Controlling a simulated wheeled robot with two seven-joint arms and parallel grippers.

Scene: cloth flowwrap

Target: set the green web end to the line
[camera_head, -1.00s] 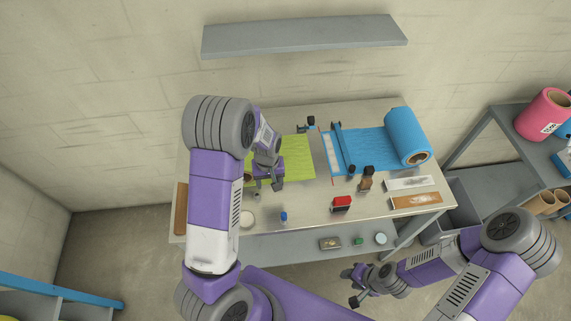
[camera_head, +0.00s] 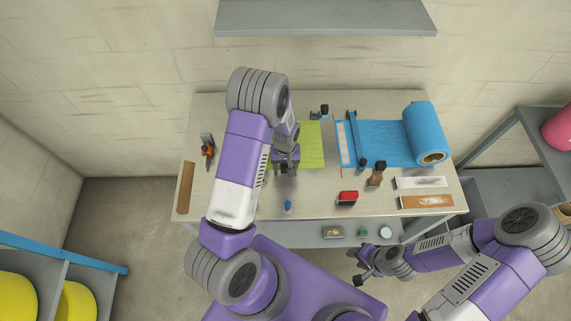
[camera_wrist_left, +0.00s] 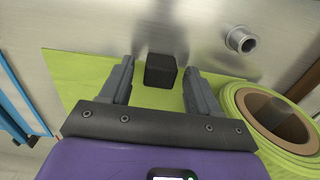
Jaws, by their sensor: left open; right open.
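The green web (camera_head: 312,143) lies flat on the table, partly hidden by my left arm. In the left wrist view the green web (camera_wrist_left: 75,72) runs under my gripper, and its green roll (camera_wrist_left: 240,105) with a brown core is at the right. My left gripper (camera_head: 287,170) is over the web's front part, open. In the left wrist view a small black block (camera_wrist_left: 160,70) shows between the fingertips of my left gripper (camera_wrist_left: 158,65), not gripped. A short reddish mark (camera_head: 341,173) shows between green and blue webs. My right gripper (camera_head: 361,266) is open and empty, before the table.
A blue web (camera_head: 385,140) and its roll (camera_head: 425,130) lie right of the green, with a blue bar (camera_head: 352,140) across it. A red block (camera_head: 347,198), a blue-capped bottle (camera_head: 288,207) and a brown-handled tool (camera_head: 377,175) stand nearer the front. An orange tool (camera_head: 207,150) is at left.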

